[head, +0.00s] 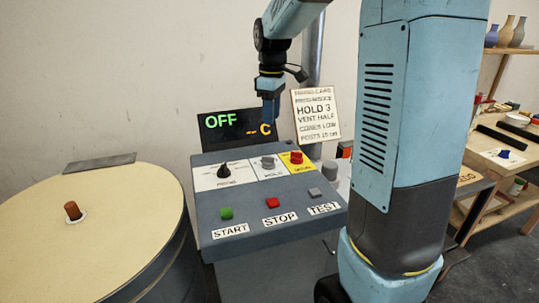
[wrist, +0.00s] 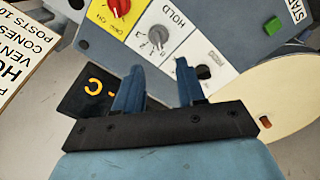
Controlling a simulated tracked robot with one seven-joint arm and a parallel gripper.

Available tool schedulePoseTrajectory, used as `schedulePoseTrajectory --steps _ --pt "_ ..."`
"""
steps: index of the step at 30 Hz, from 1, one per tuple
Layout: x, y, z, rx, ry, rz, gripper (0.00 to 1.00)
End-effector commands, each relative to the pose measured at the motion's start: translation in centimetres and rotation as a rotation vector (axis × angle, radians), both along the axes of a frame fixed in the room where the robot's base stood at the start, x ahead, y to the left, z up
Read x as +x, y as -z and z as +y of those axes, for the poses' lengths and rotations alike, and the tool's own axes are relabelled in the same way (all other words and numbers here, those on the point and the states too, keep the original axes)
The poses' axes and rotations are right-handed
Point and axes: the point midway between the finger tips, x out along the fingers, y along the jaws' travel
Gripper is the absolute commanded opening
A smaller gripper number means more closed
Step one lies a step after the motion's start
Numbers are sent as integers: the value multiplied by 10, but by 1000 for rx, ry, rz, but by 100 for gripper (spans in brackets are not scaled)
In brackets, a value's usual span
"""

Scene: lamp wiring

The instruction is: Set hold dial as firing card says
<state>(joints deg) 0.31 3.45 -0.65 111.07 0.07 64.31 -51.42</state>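The hold dial is a grey knob (head: 268,162) on a white plate in the middle of the panel's top row. In the wrist view the hold dial (wrist: 157,37) lies beyond my fingertips, under the word HOLD; I cannot read which mark it points to. The firing card (head: 316,115) leans behind the panel and reads HOLD 3, VENT HALF, CONES LOW. Part of the card (wrist: 22,50) shows in the wrist view. My gripper (head: 270,112) hangs above the back of the panel, pointing down. Its fingers (wrist: 160,70) are apart with nothing between them.
The black dial (head: 223,171) and red dial (head: 296,157) flank the hold dial. Green START (head: 226,213), red STOP (head: 272,203) and grey TEST (head: 314,192) buttons sit in front. A display (head: 235,127) reads OFF behind. A round kiln lid (head: 110,210) stands left.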

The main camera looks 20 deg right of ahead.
Motion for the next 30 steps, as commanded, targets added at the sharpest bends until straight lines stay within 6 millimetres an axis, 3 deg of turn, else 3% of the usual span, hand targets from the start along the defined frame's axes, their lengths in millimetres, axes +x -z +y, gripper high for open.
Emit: schedulePoseTrajectory --steps 4,11,30 --pt "11 7 0 0 -33 19 39" --pt "11 27 0 -1 -39 23 39" --pt "11 131 0 0 -38 23 39"
